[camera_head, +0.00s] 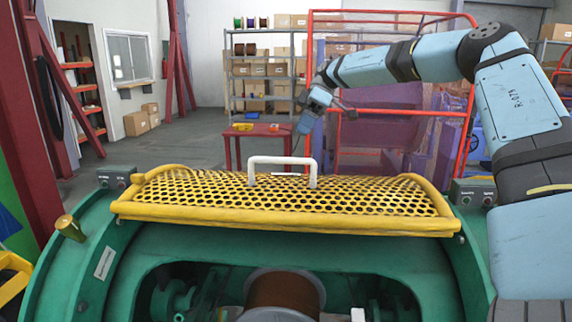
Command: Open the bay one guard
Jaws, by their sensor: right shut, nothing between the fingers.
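The bay one guard (340,203) is a yellow perforated curved panel with a yellow tube frame. It lies across the far side of the green machine housing, and the bay opening in front of it is uncovered. Its white handle (283,159) stands upright on the panel. My right gripper (296,147) reaches in from the right and points down just above and behind the handle. It is shut and empty; its fingertips are small and partly hidden, and I cannot tell whether they touch the handle. My left gripper is not in view.
A brown spool (284,291) sits in the open bay. Small control boxes flank the guard at left (117,177) and right (473,192). A brass-coloured knob (69,228) is at left. A red table (262,131), shelving (262,75) and a red-framed fence stand behind.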

